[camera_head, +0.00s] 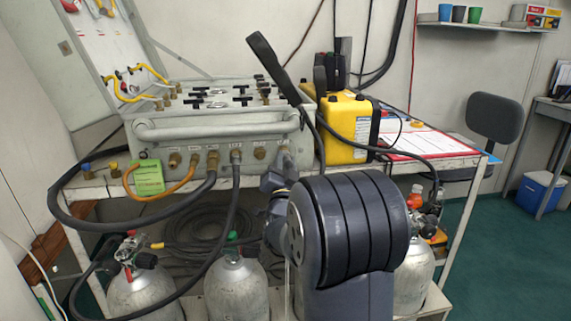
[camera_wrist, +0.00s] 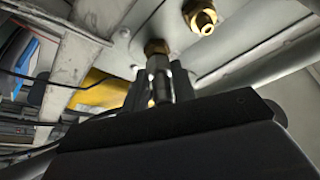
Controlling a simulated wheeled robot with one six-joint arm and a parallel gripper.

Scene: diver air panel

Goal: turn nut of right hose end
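The right hose end (camera_wrist: 158,82) shows in the wrist view as a dark, narrow fitting against a brass port (camera_wrist: 155,47) on the panel's front. My gripper (camera_wrist: 160,92) has its dark fingers on either side of this hose end. Shadow hides whether they touch the nut. In the head view, my gripper (camera_head: 277,178) is just below the rightmost port (camera_head: 283,153) of the grey air panel (camera_head: 190,130). My arm hides most of the gripper, and the nut cannot be made out there.
A neighbouring brass port (camera_wrist: 203,18) is bare in the wrist view. Black hoses (camera_head: 236,190) and an orange hose (camera_head: 160,193) hang left of my arm. A yellow case (camera_head: 345,128) stands right of the panel. Gas cylinders (camera_head: 236,285) stand below.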

